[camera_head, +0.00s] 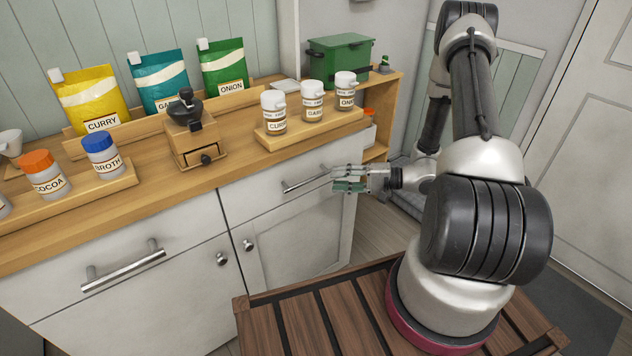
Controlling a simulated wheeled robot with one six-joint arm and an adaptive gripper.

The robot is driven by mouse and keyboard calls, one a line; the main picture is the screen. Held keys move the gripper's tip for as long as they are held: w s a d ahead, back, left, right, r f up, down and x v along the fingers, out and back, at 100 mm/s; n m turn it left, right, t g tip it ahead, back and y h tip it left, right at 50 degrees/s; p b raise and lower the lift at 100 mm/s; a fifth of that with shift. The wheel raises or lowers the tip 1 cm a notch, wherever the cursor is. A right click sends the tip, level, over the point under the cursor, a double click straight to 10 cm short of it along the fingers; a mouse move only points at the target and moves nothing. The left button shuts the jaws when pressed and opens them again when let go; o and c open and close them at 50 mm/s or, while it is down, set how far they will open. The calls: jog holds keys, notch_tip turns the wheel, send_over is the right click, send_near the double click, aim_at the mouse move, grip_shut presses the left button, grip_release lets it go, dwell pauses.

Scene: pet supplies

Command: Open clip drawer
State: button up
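The white cabinet has two drawer fronts under the wooden counter, and no label shows which one is the clip drawer. The right drawer (262,204) looks shut, with its front flush. Its metal bar handle (304,181) runs sideways across it. My gripper (340,179) is at the right end of this handle, with its fingers pointing left. The fingers look spread apart, one above the other. I cannot tell whether they touch the bar or whether it lies between them. The left drawer (60,300) also looks shut, with a longer bar handle (124,268).
The counter holds a wooden grinder (193,137), a rack of spice jars (312,104), a rack with cocoa and broth jars (70,200), upright bags (92,100) and a green box (340,58). Cabinet doors with round knobs (249,245) are below. A slatted wooden surface (300,325) is in front.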

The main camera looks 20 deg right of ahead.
aim_at(313, 179)
jog(key=x, duration=0.7)
jog(key=shift+a, duration=0.35)
jog(key=shift+w, duration=0.15)
grip_shut()
